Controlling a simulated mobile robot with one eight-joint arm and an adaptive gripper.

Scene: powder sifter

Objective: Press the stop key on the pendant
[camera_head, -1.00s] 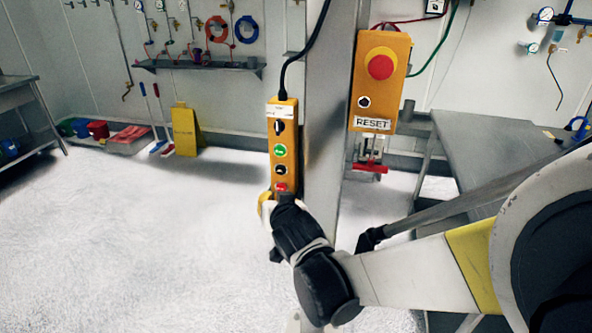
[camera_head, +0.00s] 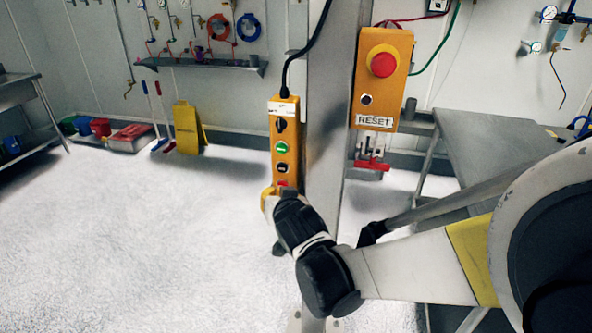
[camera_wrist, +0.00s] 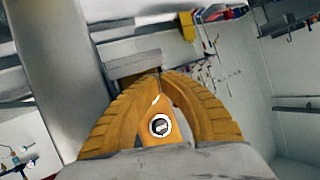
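The yellow pendant (camera_head: 284,128) hangs upright on its black cable in front of the grey post. It has a dark top switch, a green key (camera_head: 281,147), a dark key (camera_head: 281,168) and the red stop key (camera_head: 283,184) at the bottom. My gripper (camera_head: 268,191) is at the pendant's lower end, over or just beside the red key, which is partly hidden. I cannot tell whether it touches. In the wrist view, the yellow fingers of my gripper (camera_wrist: 161,76) come together at their tips, with nothing seen held between them.
The grey post (camera_head: 327,150) stands right behind the pendant. To its right is a yellow RESET box (camera_head: 381,80) with a red mushroom button. A metal table (camera_head: 490,150) is at the right. The floor to the left is open.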

